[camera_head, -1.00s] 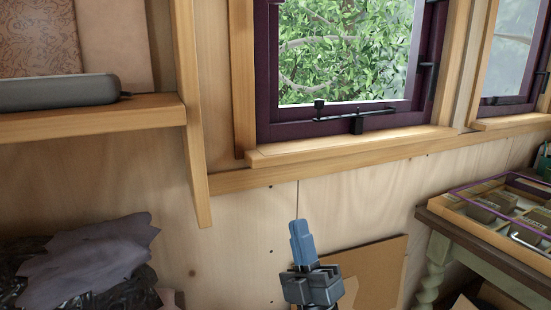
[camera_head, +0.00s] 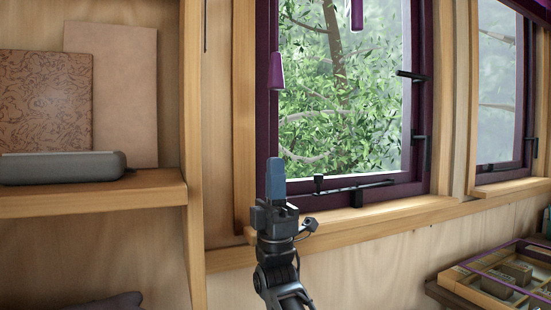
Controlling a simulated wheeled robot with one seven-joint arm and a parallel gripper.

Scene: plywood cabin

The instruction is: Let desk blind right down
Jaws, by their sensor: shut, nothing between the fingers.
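A purple tapered cord pull (camera_head: 277,72) hangs in front of the left side of the window frame. A second purple pull (camera_head: 357,16) hangs at the top of the glass, cut by the picture's upper edge. The blind over this window is not in view; the glass shown is uncovered. My gripper (camera_head: 275,180) points up with its blue fingers shut and empty. In the picture it is below the first pull, apart from it, in front of the window's lower left corner.
The purple-framed window (camera_head: 420,100) has black latches and a wooden sill (camera_head: 400,212). A shelf (camera_head: 100,192) at left holds a grey device (camera_head: 62,168) and boards. A divided tray (camera_head: 500,275) sits at lower right.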

